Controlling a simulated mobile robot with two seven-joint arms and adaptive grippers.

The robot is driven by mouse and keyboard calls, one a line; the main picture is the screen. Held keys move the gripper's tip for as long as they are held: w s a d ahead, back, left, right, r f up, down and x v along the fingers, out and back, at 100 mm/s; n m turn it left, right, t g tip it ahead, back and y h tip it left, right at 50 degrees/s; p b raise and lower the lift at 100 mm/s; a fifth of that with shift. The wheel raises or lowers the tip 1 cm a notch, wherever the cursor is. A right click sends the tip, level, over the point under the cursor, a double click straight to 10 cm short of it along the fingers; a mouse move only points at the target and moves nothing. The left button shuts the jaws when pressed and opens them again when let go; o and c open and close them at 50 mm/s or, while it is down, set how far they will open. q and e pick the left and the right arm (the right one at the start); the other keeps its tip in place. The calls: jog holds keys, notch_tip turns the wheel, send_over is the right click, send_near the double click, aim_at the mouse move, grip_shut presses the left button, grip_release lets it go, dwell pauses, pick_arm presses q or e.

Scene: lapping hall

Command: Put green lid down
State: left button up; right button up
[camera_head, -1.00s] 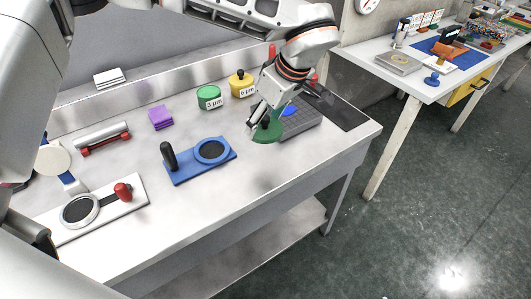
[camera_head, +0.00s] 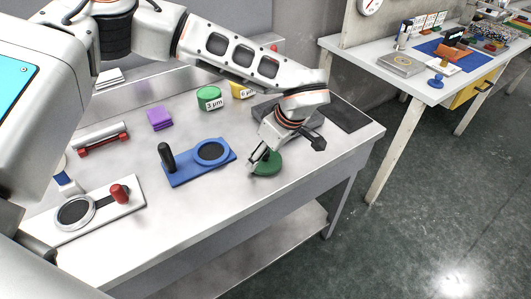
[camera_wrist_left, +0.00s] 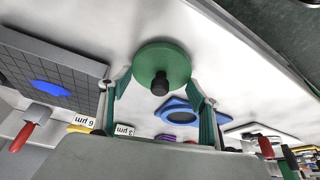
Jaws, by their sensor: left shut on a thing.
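The green lid (camera_head: 267,167) is a round disc, held by my left gripper (camera_head: 262,158) over the front right part of the metal bench (camera_head: 213,203). In the left wrist view the lid (camera_wrist_left: 162,55) sits between the two fingertips of the gripper (camera_wrist_left: 160,82), with its dark knob towards the camera. The gripper is shut on the lid. The lid is at or close to the bench top; I cannot tell whether it touches. My right gripper is not in view.
A blue plate (camera_head: 183,179) with a dark disc and black handle lies left of the lid. A green jar (camera_head: 207,92), a yellow jar (camera_head: 243,90) and a purple stack (camera_head: 160,117) stand behind. A dark gridded plate (camera_wrist_left: 50,70) is near. Bench around the lid is bare.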

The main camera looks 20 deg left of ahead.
pick_arm(q)
jog(key=shift+f, duration=0.1)
jog(key=o, duration=1)
jog(key=p+v, duration=0.1)
jog(key=v, duration=1.1)
jog(key=shift+s, duration=0.15)
